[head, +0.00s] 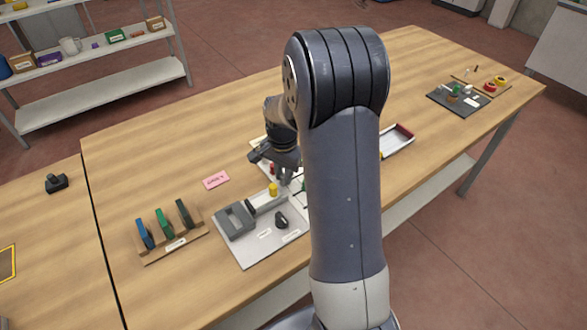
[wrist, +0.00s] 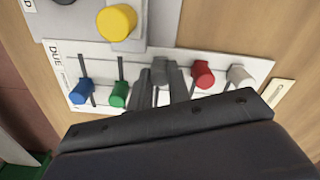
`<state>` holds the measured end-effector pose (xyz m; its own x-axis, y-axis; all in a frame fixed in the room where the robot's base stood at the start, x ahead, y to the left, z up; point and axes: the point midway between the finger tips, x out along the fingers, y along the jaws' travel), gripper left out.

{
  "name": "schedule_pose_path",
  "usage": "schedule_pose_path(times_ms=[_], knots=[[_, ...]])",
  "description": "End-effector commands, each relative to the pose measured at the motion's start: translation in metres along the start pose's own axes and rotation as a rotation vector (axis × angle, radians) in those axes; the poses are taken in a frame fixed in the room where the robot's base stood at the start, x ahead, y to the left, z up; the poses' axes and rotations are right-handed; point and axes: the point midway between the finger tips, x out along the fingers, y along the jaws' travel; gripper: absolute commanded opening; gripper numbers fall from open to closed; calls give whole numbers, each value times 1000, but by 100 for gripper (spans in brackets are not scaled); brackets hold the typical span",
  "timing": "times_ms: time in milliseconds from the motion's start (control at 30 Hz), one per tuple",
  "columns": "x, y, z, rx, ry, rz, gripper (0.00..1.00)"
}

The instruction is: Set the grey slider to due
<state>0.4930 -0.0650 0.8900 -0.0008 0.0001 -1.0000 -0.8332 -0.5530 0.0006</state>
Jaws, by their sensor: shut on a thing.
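In the wrist view a white slider panel (wrist: 140,61) carries a row of coloured knobs on slots. The blue slider (wrist: 81,92) and green slider (wrist: 119,95) stand at the left, the red slider (wrist: 203,75) and a whitish slider (wrist: 239,75) at the right. The dark grey slider (wrist: 159,70) is in the middle, between the fingers of my gripper (wrist: 162,82), which is shut on it. The word DUE (wrist: 56,58) is printed at the panel's left end. In the head view my gripper (head: 285,180) is down at the panel, mostly hidden by my arm.
A yellow knob (wrist: 116,22) on a grey device stands close to the panel. In the head view a grey fixture (head: 236,220), a rack with blue, green and dark pieces (head: 170,244) and a pink card (head: 216,180) lie left. The table's back middle is clear.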

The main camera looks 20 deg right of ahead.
Motion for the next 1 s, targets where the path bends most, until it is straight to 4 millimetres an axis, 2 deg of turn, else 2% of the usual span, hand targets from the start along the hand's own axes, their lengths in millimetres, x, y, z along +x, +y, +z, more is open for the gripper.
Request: schedule_pose_path(times_ms=[67, 300, 333, 600, 867, 1000], knots=[[0, -3, 6, -2, 1, -2, 0], [0, -3, 6, 1, -2, -2, 0], [0, -3, 6, 1, -2, -2, 20], [0, -2, 6, 1, 0, -1, 40], [-3, -2, 5, 1, 1, -1, 40], [-19, -3, 5, 0, 4, -4, 40]])
